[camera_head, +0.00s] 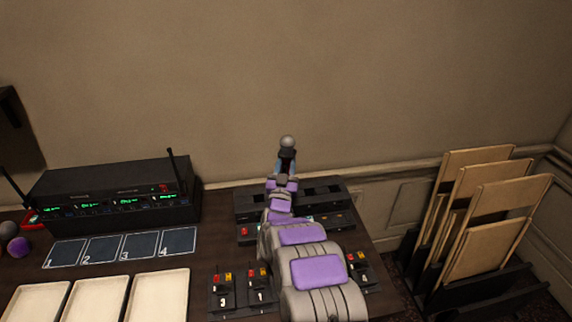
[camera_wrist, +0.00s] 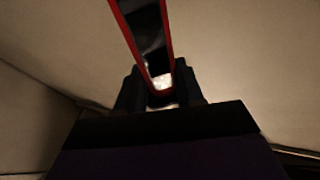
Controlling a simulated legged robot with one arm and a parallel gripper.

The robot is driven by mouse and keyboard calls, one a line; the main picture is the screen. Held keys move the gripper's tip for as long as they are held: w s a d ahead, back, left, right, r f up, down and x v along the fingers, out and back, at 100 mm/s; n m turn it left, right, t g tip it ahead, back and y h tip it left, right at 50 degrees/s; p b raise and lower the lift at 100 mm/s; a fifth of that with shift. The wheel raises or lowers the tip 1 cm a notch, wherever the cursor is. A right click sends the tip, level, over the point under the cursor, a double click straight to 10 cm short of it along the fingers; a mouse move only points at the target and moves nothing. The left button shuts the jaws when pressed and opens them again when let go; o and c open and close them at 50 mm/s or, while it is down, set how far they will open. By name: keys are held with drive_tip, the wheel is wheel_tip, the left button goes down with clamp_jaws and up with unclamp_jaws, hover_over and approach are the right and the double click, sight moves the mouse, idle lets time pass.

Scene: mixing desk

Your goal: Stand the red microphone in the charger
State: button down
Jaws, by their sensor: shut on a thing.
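The microphone (camera_head: 287,142) shows a round grey head above a dark body, pointing up. In the wrist view its dark handle with red edges (camera_wrist: 143,35) runs down between the fingers. My gripper (camera_head: 286,163) is shut on it, and the fingers (camera_wrist: 160,88) also show in the wrist view. The charger (camera_head: 325,189), a black block with dark slots and small coloured lights, lies on the desk below and around my arm. My arm hides the middle of the charger and the lower end of the microphone, so I cannot tell whether that end touches a slot.
A black receiver rack (camera_head: 110,190) with green displays and antennas stands at the left. Numbered dark cards (camera_head: 122,247) and pale trays (camera_head: 100,300) lie in front of it. Small numbered boxes (camera_head: 235,292) flank my arm. Wooden panels (camera_head: 490,215) stand in a rack at the right.

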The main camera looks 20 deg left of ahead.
drive_tip(key=shift+a+f, duration=0.25)
drive_tip(key=shift+f, duration=0.2)
drive_tip(key=shift+d+f, duration=0.15)
drive_tip(key=shift+f, duration=0.15)
drive_tip(key=shift+a+f+b, duration=0.15)
drive_tip(key=shift+f+b, duration=0.3)
drive_tip(key=shift+f, duration=0.85)
drive_tip(key=shift+a+f+b, duration=0.1)
drive_tip(key=shift+f+b, duration=0.3)
drive_tip(key=shift+f, duration=0.85)
drive_tip(key=shift+c, duration=0.2)
unclamp_jaws()
idle(0.9)
drive_tip(key=shift+s, duration=0.15)
